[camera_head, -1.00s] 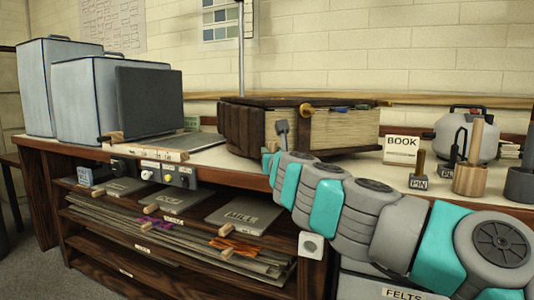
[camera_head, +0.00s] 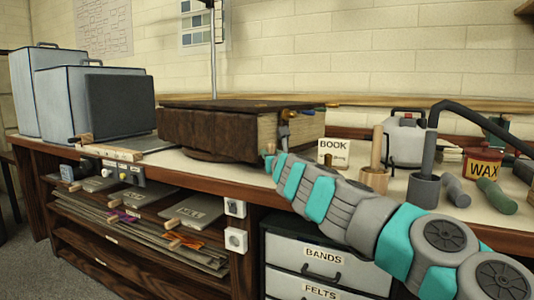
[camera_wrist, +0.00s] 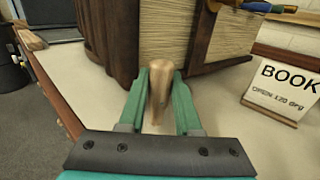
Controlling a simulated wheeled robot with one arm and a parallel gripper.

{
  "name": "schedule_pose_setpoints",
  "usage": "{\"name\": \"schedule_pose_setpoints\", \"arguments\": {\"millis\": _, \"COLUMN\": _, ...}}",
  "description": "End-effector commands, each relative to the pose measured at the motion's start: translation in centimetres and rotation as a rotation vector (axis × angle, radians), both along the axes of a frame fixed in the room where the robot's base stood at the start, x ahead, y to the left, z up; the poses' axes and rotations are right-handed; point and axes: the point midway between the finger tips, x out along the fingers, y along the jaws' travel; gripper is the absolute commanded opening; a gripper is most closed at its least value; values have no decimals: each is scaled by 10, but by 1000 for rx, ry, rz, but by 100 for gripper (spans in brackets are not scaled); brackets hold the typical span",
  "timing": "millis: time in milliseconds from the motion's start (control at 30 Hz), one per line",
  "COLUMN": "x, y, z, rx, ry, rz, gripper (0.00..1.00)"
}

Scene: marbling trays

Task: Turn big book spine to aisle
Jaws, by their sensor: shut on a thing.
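The big book (camera_head: 205,133), dark brown with a pale page block (camera_head: 268,135), lies flat on a round dark turntable (camera_head: 205,155) on the counter. Its brown spine side faces the front and left; the page edges face right. My gripper (camera_head: 272,158) is at the front right of the turntable, below the page side. In the wrist view, my gripper (camera_wrist: 158,78) is shut on an upright wooden peg (camera_wrist: 158,88) with a rounded top. The book (camera_wrist: 190,28) stands right behind the peg. Where the peg is fixed is hidden.
A "BOOK" sign (camera_head: 333,152) stands right of the book, near a wooden holder (camera_head: 374,178) and a grey pot (camera_head: 424,190). Grey cases (camera_head: 90,98) and a laptop-like dark panel (camera_head: 122,105) stand left. Shelves and drawers (camera_head: 318,252) lie below the counter edge.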

Motion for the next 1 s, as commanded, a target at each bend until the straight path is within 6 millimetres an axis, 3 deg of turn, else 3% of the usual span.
{"name": "schedule_pose_setpoints", "arguments": {"millis": 467, "x": 3, "y": -3, "z": 1, "rx": -2, "ry": -2, "rz": 5, "gripper": 0}}
{"name": "schedule_pose_setpoints", "arguments": {"millis": 500, "x": 3, "y": -3, "z": 1, "rx": -2, "ry": -2, "rz": 5, "gripper": 34}}
{"name": "schedule_pose_setpoints", "arguments": {"millis": 733, "x": 2, "y": -2, "z": 1, "rx": -1, "ry": -1, "rz": 7, "gripper": 60}}
{"name": "schedule_pose_setpoints", "arguments": {"millis": 1000, "x": 2, "y": -2, "z": 1, "rx": -1, "ry": -1, "rz": 8, "gripper": 62}}
